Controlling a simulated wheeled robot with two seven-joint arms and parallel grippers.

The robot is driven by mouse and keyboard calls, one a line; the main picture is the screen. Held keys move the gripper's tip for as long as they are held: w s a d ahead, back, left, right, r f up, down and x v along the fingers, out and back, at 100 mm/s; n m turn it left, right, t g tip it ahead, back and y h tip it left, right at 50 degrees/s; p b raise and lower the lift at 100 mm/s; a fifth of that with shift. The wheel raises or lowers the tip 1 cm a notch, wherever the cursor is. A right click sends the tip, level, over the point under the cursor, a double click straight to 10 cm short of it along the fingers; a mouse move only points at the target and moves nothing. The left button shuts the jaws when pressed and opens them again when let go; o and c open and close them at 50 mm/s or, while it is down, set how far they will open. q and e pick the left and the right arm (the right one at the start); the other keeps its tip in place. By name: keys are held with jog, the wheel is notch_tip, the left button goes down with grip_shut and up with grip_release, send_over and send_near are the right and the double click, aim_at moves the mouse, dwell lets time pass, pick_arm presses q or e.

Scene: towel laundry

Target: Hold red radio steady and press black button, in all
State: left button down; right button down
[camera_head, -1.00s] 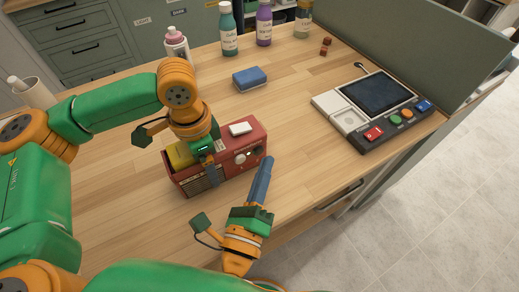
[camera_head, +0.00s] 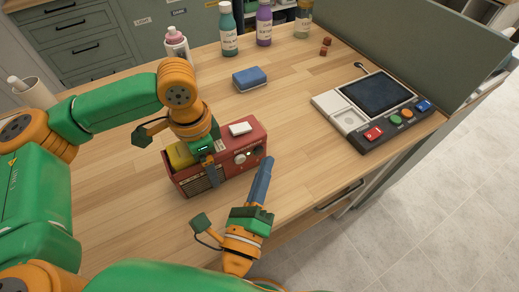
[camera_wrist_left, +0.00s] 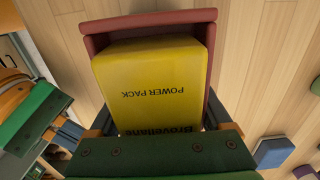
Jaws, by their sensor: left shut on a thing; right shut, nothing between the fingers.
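The red radio (camera_head: 230,176) stands on the wooden table, its front with grille and knobs facing the near right side. A yellow power pack (camera_wrist_left: 152,85) sits in the red housing at its left end. My left gripper (camera_head: 212,178) reaches down from above and is shut on the radio, one finger showing across its front. My right gripper (camera_head: 264,170) is shut and empty, its blue-grey fingers pointing up just in front of the radio's right end. I cannot tell whether the fingertips touch it. I cannot make out a black button; the right fingers may cover part of the front.
Bottles stand along the back edge. A console with a screen (camera_head: 378,92) and coloured buttons is at right. The table between radio and console is clear.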

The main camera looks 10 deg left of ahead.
jog(key=shift+w+a, duration=0.1)
jog(key=shift+a, duration=0.05)
dwell(0.7)
jog(key=shift+w+a+r, duration=0.1)
jog(key=shift+w+a, duration=0.05)
jog(key=shift+w, duration=0.05)
jog(key=shift+w+a, duration=0.35)
jog(key=shift+w, duration=0.25)
dwell(0.8)
jog(key=shift+r, duration=0.1)
jog(key=shift+s+d+r, duration=0.1)
jog(key=shift+s+r, duration=0.2)
jog(key=shift+s, duration=0.2)
jog(key=shift+s+r, duration=0.25)
jog(key=shift+s, duration=0.25)
jog(key=shift+s+d, duration=1.65)
jog(key=shift+s, duration=0.2)
jog(key=shift+d, duration=0.1)
